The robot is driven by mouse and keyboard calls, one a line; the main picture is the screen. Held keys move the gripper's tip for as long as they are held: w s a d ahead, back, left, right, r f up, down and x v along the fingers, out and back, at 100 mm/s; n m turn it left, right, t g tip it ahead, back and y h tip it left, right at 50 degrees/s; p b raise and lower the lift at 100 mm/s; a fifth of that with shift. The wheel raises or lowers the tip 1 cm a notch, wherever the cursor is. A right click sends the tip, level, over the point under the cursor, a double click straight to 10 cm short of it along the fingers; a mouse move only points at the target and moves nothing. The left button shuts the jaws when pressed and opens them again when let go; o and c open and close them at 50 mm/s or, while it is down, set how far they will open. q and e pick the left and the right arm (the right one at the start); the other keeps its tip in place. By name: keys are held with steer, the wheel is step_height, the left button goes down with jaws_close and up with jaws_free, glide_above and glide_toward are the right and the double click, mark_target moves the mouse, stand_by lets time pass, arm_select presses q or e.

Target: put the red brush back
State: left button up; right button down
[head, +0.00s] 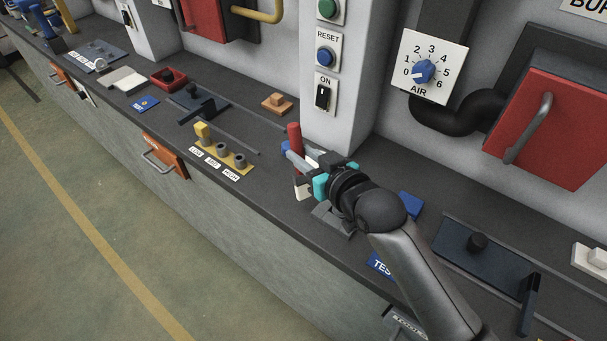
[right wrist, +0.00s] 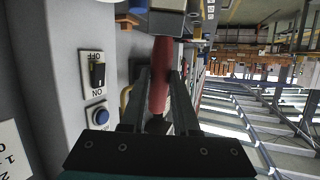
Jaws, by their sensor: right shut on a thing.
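The red brush (head: 294,135) has a red round handle that stands up beside the fingers of my right gripper (head: 304,162) in the head view. The gripper is shut on it. In the right wrist view the red handle (right wrist: 159,88) lies between the two dark fingers of the gripper (right wrist: 160,72), with a grey block-like part beyond it. A pale piece shows below the gripper in the head view; I cannot tell whether it belongs to the brush. My left gripper is not in view.
The dark bench (head: 270,190) runs along the wall. A yellow rack (head: 228,157) with several posts is left of the gripper. A grey piece (head: 330,218) lies below my right arm, partly hidden. A wall pillar with an ON switch (head: 323,96) is close behind. An orange block (head: 277,103) lies near the wall.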

steer(key=shift+f+b, duration=0.55)
steer(key=shift+f, duration=1.75)
steer(key=shift+f, duration=0.15)
steer(key=c, duration=0.7)
jaws_free()
steer(key=shift+o, duration=0.2)
steer(key=shift+r, duration=0.2)
steer(key=p+v, duration=0.2)
steer(key=v, duration=1)
steer(key=shift+f, duration=0.1)
